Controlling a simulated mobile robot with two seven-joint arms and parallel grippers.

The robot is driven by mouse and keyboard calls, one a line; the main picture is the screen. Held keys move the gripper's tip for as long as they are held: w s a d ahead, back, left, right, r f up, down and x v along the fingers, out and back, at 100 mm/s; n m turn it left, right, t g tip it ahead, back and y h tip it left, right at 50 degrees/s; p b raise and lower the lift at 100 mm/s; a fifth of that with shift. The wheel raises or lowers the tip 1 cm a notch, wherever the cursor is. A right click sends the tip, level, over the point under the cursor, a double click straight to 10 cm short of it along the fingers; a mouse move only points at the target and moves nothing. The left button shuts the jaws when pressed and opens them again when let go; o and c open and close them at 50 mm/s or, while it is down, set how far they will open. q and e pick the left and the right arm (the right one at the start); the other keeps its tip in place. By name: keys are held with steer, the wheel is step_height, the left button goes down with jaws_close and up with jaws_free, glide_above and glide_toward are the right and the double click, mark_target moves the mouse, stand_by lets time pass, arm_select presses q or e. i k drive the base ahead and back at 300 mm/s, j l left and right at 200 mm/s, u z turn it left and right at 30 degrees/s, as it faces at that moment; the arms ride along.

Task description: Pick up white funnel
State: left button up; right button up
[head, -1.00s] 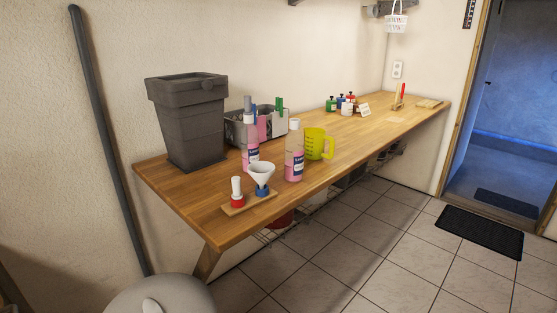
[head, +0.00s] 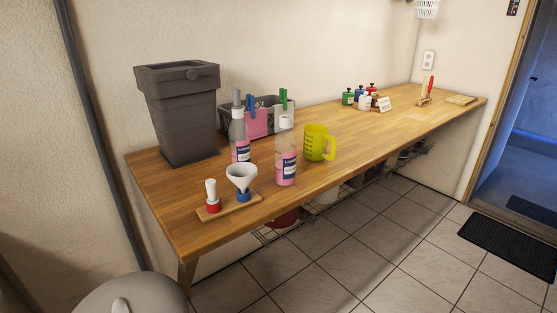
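The white funnel (head: 241,176) stands wide end up on the wooden counter, near its front left part. Its narrow end sits in a blue holder (head: 243,195) on a small wooden board (head: 229,209). A white peg-like piece with a red base (head: 212,197) stands on the same board, left of the funnel. Neither of my grippers shows in the head view.
The counter (head: 330,120) also holds a dark grey bin (head: 180,115), two pink-liquid bottles (head: 286,155) (head: 239,140), a grey caddy (head: 262,120), a yellow jug (head: 319,143) and small bottles (head: 360,97). A round-topped grey thing (head: 130,295) stands front left.

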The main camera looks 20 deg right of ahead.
mark_target(241, 174)
steer(key=i+l, duration=0.1)
steer(key=l, duration=0.65)
steer(key=i+l, duration=0.1)
steer(key=l, duration=0.65)
